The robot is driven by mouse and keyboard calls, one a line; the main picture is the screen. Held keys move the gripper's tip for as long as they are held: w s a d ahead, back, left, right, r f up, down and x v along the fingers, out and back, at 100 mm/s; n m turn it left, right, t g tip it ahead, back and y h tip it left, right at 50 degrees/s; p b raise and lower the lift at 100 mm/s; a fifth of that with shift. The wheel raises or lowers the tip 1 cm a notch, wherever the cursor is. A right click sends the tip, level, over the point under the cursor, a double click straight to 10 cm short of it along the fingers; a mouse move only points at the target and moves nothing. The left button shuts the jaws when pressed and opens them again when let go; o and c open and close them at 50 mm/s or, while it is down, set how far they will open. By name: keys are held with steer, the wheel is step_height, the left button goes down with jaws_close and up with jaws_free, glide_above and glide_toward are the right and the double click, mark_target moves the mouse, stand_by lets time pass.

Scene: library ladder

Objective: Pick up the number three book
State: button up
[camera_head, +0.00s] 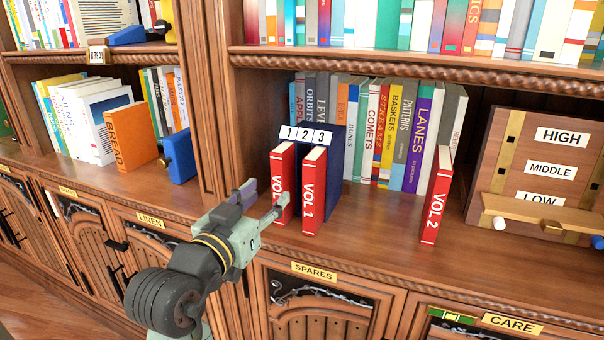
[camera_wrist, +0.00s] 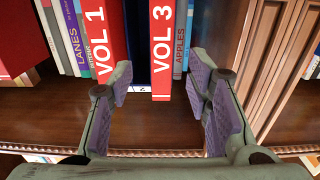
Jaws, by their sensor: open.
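The red VOL 3 book (camera_wrist: 161,55) stands upright on the shelf; in the head view it is the leftmost red book (camera_head: 282,180), partly covered by my gripper. My gripper (camera_head: 265,200) is open in front of it. The fingers hold nothing. The red VOL 1 book (camera_head: 314,192) stands beside VOL 3, with a gap between them; it also shows in the wrist view (camera_wrist: 97,40).
A dark blue holder (camera_head: 335,172) labelled 1, 2, 3 stands at these books. VOL 2 (camera_head: 436,197) stands apart to the right. A row of books (camera_head: 385,130) lines the back. A wooden HIGH/MIDDLE/LOW panel (camera_head: 545,150) is at the right. Shelf front between VOL 1 and VOL 2 is clear.

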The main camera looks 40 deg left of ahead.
mark_target(277, 185)
steer(key=p+x, duration=0.2)
steer(key=x, duration=0.6)
steer(key=shift+a+f, duration=0.15)
jaws_close()
stand_by(0.4)
